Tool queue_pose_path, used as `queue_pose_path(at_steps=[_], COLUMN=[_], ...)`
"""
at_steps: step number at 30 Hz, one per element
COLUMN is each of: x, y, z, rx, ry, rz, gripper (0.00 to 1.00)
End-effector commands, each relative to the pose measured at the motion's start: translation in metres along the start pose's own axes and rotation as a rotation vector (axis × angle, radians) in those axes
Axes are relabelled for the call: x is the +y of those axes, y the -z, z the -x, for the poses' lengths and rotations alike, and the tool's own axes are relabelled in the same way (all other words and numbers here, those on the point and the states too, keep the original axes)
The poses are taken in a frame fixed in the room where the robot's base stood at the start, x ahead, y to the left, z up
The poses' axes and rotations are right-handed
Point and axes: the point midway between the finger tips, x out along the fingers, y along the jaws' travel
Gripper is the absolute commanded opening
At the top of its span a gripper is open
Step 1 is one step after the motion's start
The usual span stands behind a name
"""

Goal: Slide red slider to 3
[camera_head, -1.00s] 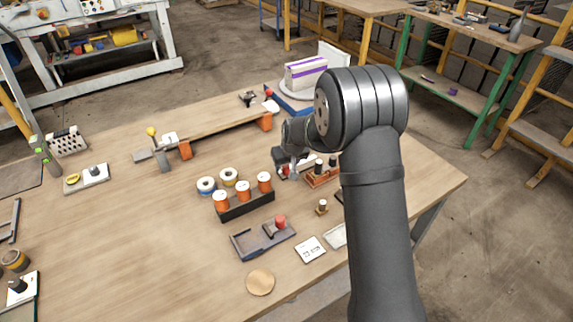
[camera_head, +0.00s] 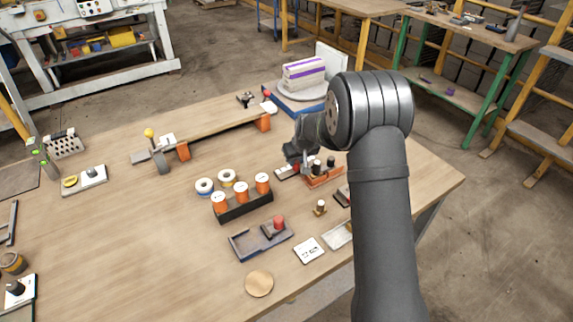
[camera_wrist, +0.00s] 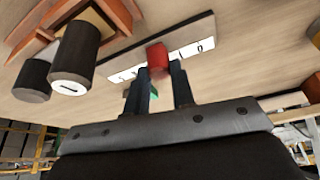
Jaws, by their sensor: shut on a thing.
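The red slider (camera_wrist: 157,60) stands on a pale board (camera_wrist: 196,32) with a white number strip (camera_wrist: 188,52). My gripper (camera_wrist: 160,78) is shut on the red slider, one dark finger on each side. A 0 and what looks like a 1 show on the strip to the right of the slider in the wrist view. Smaller marks to its left are too unclear to read, and the slider and fingers hide the middle. In the head view my gripper (camera_head: 297,158) is over the slider board (camera_head: 286,173), and the arm partly hides the slider.
Beside the slider board is an orange-brown wooden base (camera_head: 324,178) with dark knobs; a numbered dark knob (camera_wrist: 75,50) is close in the wrist view. A black rack of orange spools (camera_head: 243,205) is to the left in the head view. The table's front left is mostly clear.

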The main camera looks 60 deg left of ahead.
Motion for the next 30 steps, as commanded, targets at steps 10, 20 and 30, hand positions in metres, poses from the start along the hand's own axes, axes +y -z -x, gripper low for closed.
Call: queue_pose_path(at_steps=[10, 20, 30], x=[0.026, 0.026, 0.026], y=[0.005, 0.005, 0.005], z=[-0.002, -0.002, 0.006], rx=[0.000, 0.000, 0.001], ry=[0.001, 0.000, 0.000], rz=[0.000, 0.000, 0.000], gripper=[0.00, 0.45, 0.45])
